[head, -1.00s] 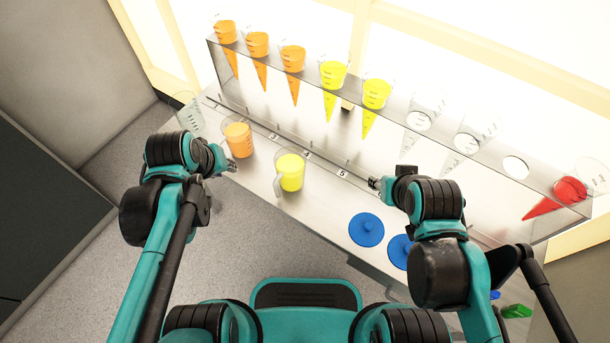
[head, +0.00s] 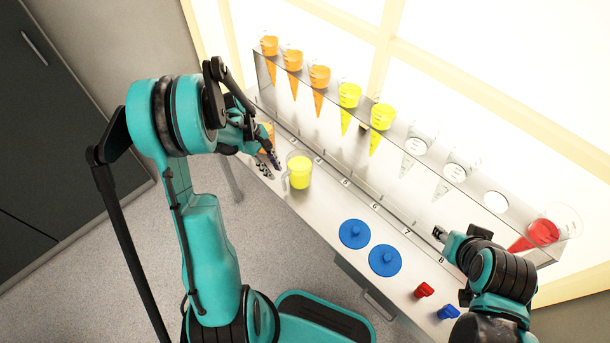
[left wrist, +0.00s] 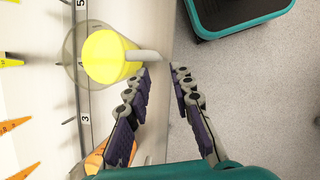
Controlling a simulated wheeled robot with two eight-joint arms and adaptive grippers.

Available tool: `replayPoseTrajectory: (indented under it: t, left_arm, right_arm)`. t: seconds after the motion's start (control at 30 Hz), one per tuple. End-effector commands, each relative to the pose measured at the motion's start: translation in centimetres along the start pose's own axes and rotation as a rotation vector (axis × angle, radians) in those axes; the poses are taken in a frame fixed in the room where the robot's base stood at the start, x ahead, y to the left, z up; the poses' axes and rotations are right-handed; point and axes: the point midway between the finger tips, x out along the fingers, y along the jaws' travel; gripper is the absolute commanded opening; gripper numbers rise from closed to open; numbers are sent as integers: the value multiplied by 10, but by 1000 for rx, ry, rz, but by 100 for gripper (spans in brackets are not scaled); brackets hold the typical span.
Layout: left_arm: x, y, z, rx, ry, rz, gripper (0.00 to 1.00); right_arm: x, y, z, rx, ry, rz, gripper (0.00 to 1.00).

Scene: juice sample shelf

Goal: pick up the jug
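A clear jug with yellow juice (head: 299,172) stands upright on the shelf top, with its handle toward my left gripper. My left gripper (head: 269,168) is open and empty beside it. The left wrist view shows the yellow jug (left wrist: 110,57) with its pale handle pointing right, just beyond my open fingertips (left wrist: 160,72). The handle does not look gripped. A jug with orange juice (head: 268,134) is mostly hidden behind my left gripper; a bit of it shows in the left wrist view (left wrist: 95,160). My right gripper (head: 439,234) is over the right part of the shelf, away from the jugs.
A rack (head: 330,120) holds a row of cones with orange, yellow, clear and red contents along the back. Blue discs (head: 355,234) lie on the shelf right of the yellow jug. A red piece (head: 424,290) and a blue piece (head: 448,312) lie further right.

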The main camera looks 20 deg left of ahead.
Motion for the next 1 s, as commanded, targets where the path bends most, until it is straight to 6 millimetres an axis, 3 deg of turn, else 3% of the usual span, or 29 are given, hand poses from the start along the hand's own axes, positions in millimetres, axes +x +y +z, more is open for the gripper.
replayPoseTrajectory:
  t: [0.03, 0.13, 0.47, 0.7, 1.0]
  left_arm:
    - [14, 0, -1, 3, 0, 0, 23]
    - [32, 0, -1, 4, 1, 1, 23]
    - [57, 2, -1, 5, 2, 1, 23]
    - [94, 4, -2, 5, 1, 1, 23]
    - [99, 4, -1, 4, 2, 1, 20]
  right_arm:
    - [6, 0, 5, 0, 0, 0, 40]
    - [11, 0, 8, 0, 0, 0, 40]
    - [19, 0, 14, 0, 0, 0, 40]
    - [34, 0, 24, 0, 0, 0, 40]
    - [34, 0, 24, 0, 0, 0, 40]
